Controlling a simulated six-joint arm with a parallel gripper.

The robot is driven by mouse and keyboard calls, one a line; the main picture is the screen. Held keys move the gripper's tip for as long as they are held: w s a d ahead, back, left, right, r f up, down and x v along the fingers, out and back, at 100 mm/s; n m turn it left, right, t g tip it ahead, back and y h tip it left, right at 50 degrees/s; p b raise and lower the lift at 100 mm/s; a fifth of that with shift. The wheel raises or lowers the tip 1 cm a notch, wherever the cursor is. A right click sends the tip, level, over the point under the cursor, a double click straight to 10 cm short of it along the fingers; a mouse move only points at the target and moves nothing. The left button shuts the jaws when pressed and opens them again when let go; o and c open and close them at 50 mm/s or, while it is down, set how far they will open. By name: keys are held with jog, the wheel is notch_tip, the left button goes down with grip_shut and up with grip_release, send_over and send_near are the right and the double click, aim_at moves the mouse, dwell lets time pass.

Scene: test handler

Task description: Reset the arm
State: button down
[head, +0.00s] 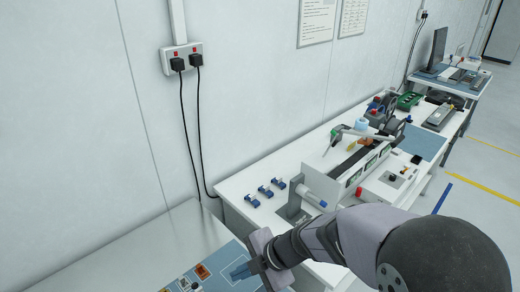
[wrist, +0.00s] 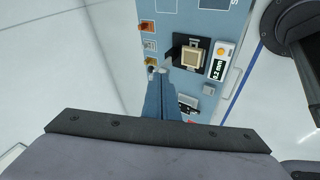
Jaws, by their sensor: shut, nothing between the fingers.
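My gripper (head: 240,271) shows in the head view at the bottom, at the end of my dark arm, above a blue panel (head: 228,284) on the near white table. In the wrist view its blue fingers (wrist: 160,82) are together, with nothing between them. Beyond the fingertips in the wrist view lies the blue panel (wrist: 170,22) with a black-framed square socket (wrist: 191,55), a small display (wrist: 219,66) and orange and white parts along its left edge. The fingers hide part of the panel.
In the head view a second white bench (head: 240,208) carries several small blue clamps (head: 265,191) and a long white machine (head: 340,175). A wall socket (head: 182,57) with hanging black cables is behind. The near table's left part (head: 130,255) is clear.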

jog(key=w+d+m+t+h, duration=0.45)
jog(key=w+d+m, duration=0.25)
jog(key=w+d, duration=0.25)
jog(key=s+d+f+m+h, duration=0.2)
jog(key=s+d+m+h, duration=0.15)
jog(key=d, duration=0.25)
jog(key=s+d+f+m+g+b, duration=0.2)
jog(key=s+m+g, duration=0.1)
jog(key=s+m, duration=0.4)
jog(key=s+d+f+m+g+y+b, duration=0.1)
jog(key=s+d+f+m+g+b, duration=0.1)
jog(key=s+m, duration=0.6)
jog(key=shift+s+d+f+g, duration=0.35)
jog(key=shift+s+d+g, duration=0.15)
jog(key=shift+d+g, duration=0.35)
